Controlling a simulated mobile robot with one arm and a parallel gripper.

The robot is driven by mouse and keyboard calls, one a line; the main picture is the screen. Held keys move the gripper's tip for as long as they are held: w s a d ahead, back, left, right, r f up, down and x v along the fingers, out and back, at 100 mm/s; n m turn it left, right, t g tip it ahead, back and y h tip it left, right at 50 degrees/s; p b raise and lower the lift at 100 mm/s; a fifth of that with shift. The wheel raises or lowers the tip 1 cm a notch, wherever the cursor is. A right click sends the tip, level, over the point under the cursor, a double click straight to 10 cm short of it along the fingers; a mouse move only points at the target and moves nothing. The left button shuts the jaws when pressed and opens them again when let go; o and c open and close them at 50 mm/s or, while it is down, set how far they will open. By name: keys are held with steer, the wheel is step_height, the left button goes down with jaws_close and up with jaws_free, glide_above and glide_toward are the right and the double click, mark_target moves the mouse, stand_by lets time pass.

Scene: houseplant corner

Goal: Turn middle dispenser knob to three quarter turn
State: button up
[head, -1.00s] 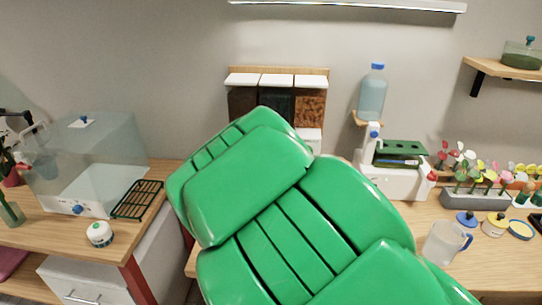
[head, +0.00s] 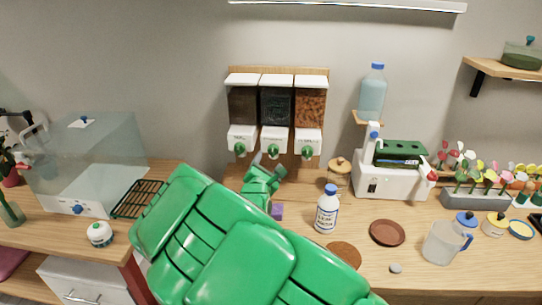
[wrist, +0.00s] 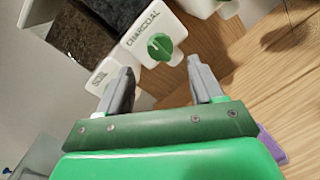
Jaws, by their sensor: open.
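Three wall dispensers with white lids hang side by side. The middle dispenser (head: 276,105) holds dark material, and its white front reads "CHARCOAL" in the wrist view (wrist: 143,29). Its green knob (head: 273,150) also shows in the wrist view (wrist: 159,46), with a small pale mark; I cannot tell its exact turn. My gripper (wrist: 160,73) is open and empty. Its grey fingers point toward the knob and straddle its line of approach, apart from it. In the head view my gripper (head: 264,162) is just below the dispensers' fronts.
The left (head: 241,148) and right (head: 307,150) knobs sit close on either side. Below, a white bottle (head: 327,209), a corked jar (head: 339,174) and a purple block (head: 277,211) stand on the wooden counter (head: 300,240). A brown saucer (head: 387,233) lies to the right.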

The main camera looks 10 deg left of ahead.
mark_target(271, 154)
steer(key=shift+w+d, duration=0.15)
steer(key=shift+w, duration=1.25)
steer(key=shift+w+d, duration=0.15)
steer(key=shift+w, duration=1.2)
steer(key=c, duration=1.1)
steer(key=shift+o, duration=0.2)
